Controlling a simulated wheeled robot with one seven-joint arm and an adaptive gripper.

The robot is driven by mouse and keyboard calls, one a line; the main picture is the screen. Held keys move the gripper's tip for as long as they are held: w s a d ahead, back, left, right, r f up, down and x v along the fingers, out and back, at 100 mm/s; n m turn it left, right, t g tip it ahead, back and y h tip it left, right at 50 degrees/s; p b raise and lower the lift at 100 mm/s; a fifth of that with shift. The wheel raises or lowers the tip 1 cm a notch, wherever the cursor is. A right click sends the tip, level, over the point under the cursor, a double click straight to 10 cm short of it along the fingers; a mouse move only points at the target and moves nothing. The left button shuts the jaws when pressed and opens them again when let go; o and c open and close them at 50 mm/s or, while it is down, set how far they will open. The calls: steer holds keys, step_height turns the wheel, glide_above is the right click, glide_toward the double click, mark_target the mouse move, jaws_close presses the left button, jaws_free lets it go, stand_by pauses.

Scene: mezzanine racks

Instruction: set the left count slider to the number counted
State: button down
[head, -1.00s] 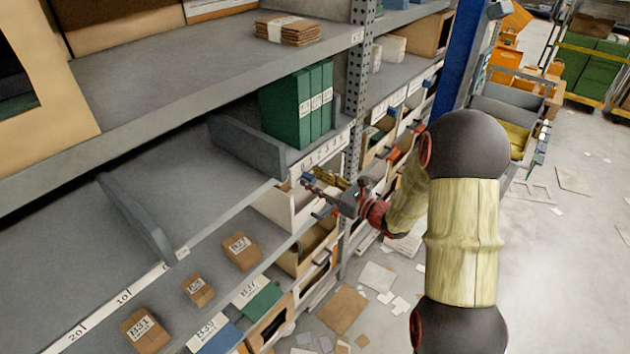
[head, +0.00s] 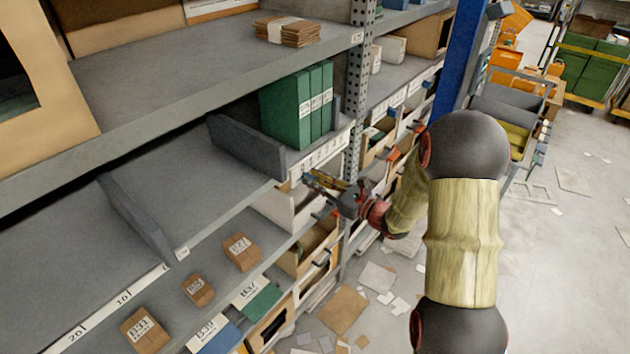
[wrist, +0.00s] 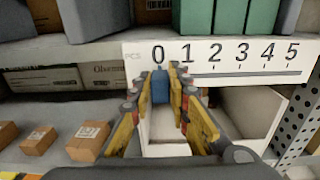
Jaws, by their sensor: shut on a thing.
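The count scale (wrist: 222,55) is a white strip on the shelf edge, numbered 0 to 5, and also shows in the head view (head: 325,152). The blue slider (wrist: 160,86) hangs below the strip under the 0. My gripper (wrist: 167,90) has its yellow fingers on both sides of the slider and is shut on it. In the head view my gripper (head: 312,180) is at the shelf edge, and the fingers largely hide the slider. Three green binders (head: 304,106) stand upright on the shelf above the scale, beside a grey divider (head: 247,147).
A white open bin (wrist: 247,112) lies below the scale. Small brown boxes (head: 241,251) stand on the lower shelf. A perforated upright (head: 355,90) is close to the right of the scale. Floor to the right is mostly open, with scattered papers.

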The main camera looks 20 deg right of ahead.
mark_target(319, 161)
stand_by(0.4)
steer(key=w+d, duration=0.1)
steer(key=d, duration=0.1)
steer(key=w+d, duration=0.3)
steer(key=d, duration=0.1)
steer(key=shift+w+d, duration=0.25)
steer(key=shift+w, duration=0.1)
steer(key=c, duration=1.7)
jaws_free()
steer(key=v, duration=1.2)
